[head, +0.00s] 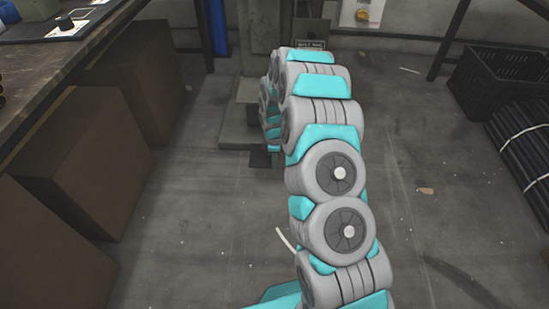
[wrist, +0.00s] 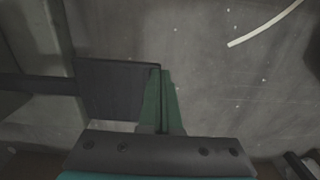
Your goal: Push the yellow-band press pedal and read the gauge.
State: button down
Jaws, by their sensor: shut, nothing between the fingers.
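A grey-green press (head: 262,32) stands at the top middle of the head view, partly behind my arm. No yellow band and no gauge face can be made out. A dark flat pedal plate (head: 260,158) lies low at the foot of the press. In the wrist view the pedal plate (wrist: 112,88) is left of my gripper, on a dark bar running left. My gripper (wrist: 161,72) is shut and empty, its green fingertips at the plate's right edge. I cannot tell whether they touch it. In the head view my arm hides most of my gripper.
Brown boxes (head: 85,150) stand under a workbench (head: 50,70) on the left. A black crate (head: 495,78) and dark rods (head: 525,140) are on the right. A pale strip (wrist: 265,25) lies on the floor. The floor right of my arm is mostly clear.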

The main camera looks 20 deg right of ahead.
notch_tip(320, 180, down, 9)
jog(key=t, duration=0.1)
jog(key=shift+s+r+b, duration=0.2)
jog(key=shift+s+b, duration=0.15)
jog(key=shift+s, duration=0.25)
dwell(0.3)
notch_tip(320, 180, up, 16)
jog(key=s+p, duration=0.1)
jog(key=p, duration=0.1)
jog(key=shift+s+a+f+t, duration=0.2)
jog(key=shift+a+f+t, duration=0.05)
jog(key=shift+a+t, duration=0.2)
